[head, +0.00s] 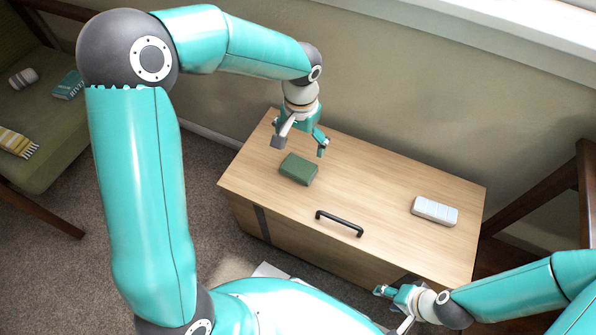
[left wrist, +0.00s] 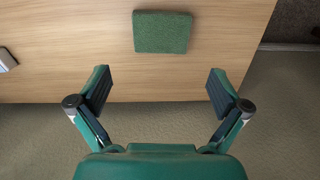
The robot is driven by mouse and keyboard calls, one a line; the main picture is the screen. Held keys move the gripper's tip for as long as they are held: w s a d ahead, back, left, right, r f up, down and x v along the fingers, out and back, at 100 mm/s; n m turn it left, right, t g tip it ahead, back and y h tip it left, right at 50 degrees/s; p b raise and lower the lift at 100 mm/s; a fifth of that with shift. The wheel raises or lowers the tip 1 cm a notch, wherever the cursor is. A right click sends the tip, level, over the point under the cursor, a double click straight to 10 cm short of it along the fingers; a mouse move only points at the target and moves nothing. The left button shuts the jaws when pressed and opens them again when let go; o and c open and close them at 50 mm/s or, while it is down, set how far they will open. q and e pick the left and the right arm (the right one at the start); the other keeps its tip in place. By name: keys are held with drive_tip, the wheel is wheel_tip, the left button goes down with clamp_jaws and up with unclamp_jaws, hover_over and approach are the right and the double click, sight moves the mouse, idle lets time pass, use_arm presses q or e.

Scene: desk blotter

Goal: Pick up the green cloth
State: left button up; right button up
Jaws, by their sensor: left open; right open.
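The green cloth (head: 299,169) is a small folded block lying flat on the wooden top in the head view. It also shows in the left wrist view (left wrist: 162,32), at the top centre, beyond my fingertips. My left gripper (head: 301,146) is open and empty, above the top and just behind the cloth in the head view. Its two spread fingers show in the left wrist view (left wrist: 159,88), with the cloth apart from them. My right gripper (head: 393,305) is open and empty, low at the front right, away from the cloth.
A green sofa (head: 60,150) is at the left and a dark wooden frame at the right. The middle top is clear.

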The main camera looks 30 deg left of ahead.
use_arm(q)
drive_tip(key=b, duration=0.1)
hover_over(299, 166)
wheel_tip(299, 166, down, 4)
drive_tip(key=shift+w+d+f, duration=0.1)
drive_tip(key=shift+w+f, duration=0.05)
drive_tip(key=shift+f, duration=0.1)
drive_tip(key=f+b, duration=0.2)
drive_tip(key=f, duration=0.3)
drive_tip(key=shift+s+f+b, duration=0.1)
drive_tip(key=shift+s+b, duration=0.1)
drive_tip(key=shift+b, duration=0.2)
drive_tip(key=shift+c, duration=0.3)
drive_tip(key=c, duration=0.5)
